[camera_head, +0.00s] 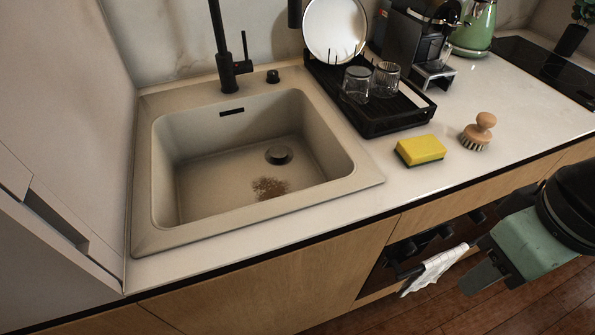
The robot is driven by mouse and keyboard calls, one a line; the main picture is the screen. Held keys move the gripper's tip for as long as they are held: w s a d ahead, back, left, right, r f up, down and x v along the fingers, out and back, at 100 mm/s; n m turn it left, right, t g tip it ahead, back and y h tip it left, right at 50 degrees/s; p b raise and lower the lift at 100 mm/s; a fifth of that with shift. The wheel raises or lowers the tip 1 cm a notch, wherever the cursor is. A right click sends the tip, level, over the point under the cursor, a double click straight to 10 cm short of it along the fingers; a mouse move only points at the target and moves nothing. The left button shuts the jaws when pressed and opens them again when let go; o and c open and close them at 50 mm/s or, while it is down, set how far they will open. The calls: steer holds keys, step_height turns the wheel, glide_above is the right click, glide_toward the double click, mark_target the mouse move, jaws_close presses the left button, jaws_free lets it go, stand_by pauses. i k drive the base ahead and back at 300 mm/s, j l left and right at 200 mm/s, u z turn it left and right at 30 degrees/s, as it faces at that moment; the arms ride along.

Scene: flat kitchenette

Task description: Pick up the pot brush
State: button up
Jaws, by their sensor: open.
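The pot brush (482,126) stands on the countertop, right of the sink, with its round wooden knob up and its bristles down on the counter. My gripper (482,265) is at the lower right, in front of the counter and below the brush in the picture. It is open and empty, with its fingers pointing left, clear of the brush. Nothing covers the brush from this view.
A yellow sponge (420,150) lies just left of the brush. Behind it, a black dish rack (378,122) holds glasses and a plate. The sink (350,178) is at left. A coffee machine (405,38), green kettle (474,28) and cooktop (540,62) stand behind. A towel (433,268) hangs below the counter.

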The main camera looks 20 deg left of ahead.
mark_target(478, 134)
steer(key=i+l+u, duration=0.1)
steer(key=u, duration=0.3)
steer(key=i+l+u, duration=0.2)
steer(key=u, duration=0.2)
steer(key=i+l+u, duration=0.15)
steer(key=u, duration=0.25)
